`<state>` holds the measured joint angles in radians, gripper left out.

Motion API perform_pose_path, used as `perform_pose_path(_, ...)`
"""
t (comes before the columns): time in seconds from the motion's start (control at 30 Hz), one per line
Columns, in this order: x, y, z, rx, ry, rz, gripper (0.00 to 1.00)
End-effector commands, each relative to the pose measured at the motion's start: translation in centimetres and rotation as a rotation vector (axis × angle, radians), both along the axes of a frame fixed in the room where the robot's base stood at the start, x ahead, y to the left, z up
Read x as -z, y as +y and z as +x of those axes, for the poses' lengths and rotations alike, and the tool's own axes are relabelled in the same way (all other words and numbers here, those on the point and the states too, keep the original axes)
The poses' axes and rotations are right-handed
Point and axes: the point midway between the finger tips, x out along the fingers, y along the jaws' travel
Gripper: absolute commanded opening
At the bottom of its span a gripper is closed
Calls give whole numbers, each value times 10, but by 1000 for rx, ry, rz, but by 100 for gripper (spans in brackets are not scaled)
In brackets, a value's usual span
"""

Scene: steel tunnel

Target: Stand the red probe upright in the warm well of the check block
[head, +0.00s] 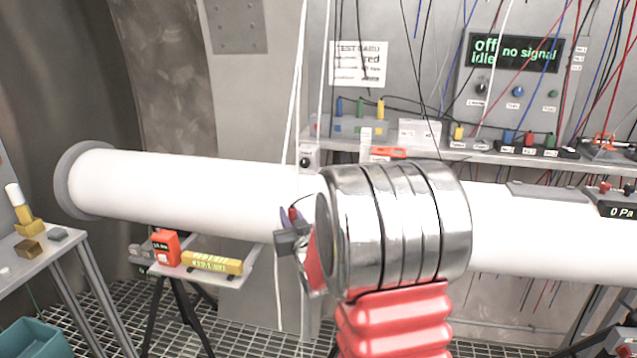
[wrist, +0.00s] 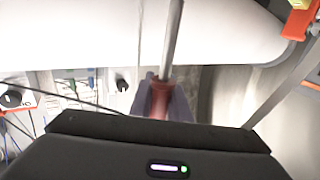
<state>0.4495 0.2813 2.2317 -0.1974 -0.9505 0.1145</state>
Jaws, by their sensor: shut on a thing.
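My gripper (head: 290,226) is shut on the red probe (head: 293,213), in front of the white pipe in the head view. In the wrist view my gripper (wrist: 162,102) holds the probe by its red handle, and the probe's metal shaft (wrist: 173,40) points up the picture, across the pipe. In the head view only a small red part of the probe shows; my arm is close by on the right. I cannot tell for sure which block is the check block; a small grey block with pale labels (head: 140,254) stands on the low stand. No wells can be made out.
The white pipe (head: 180,185) crosses the scene. The low stand (head: 228,273) also bears an orange meter (head: 166,248) and a yellow bar (head: 212,262). A rack with blue, green and yellow probes (head: 350,127) is on the back shelf. Cables hang throughout. A side table (head: 62,248) stands left.

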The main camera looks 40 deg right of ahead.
Motion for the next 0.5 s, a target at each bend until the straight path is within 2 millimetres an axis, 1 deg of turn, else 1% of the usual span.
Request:
perform_pose_path(0.03,15,21,-1,-13,5,4,0)
perform_pose_path(0.17,44,66,-6,-36,6,2,0)
perform_pose_path(0.2,52,79,-8,-46,6,3,0)
perform_pose_path(0.27,65,100,-11,-63,6,2,0)
perform_pose_path(0.4,92,151,-18,-121,6,1,0)
perform_pose_path(0.47,101,173,-20,-155,4,0,0)
perform_pose_path(0.5,105,188,-21,-178,3,0,0)
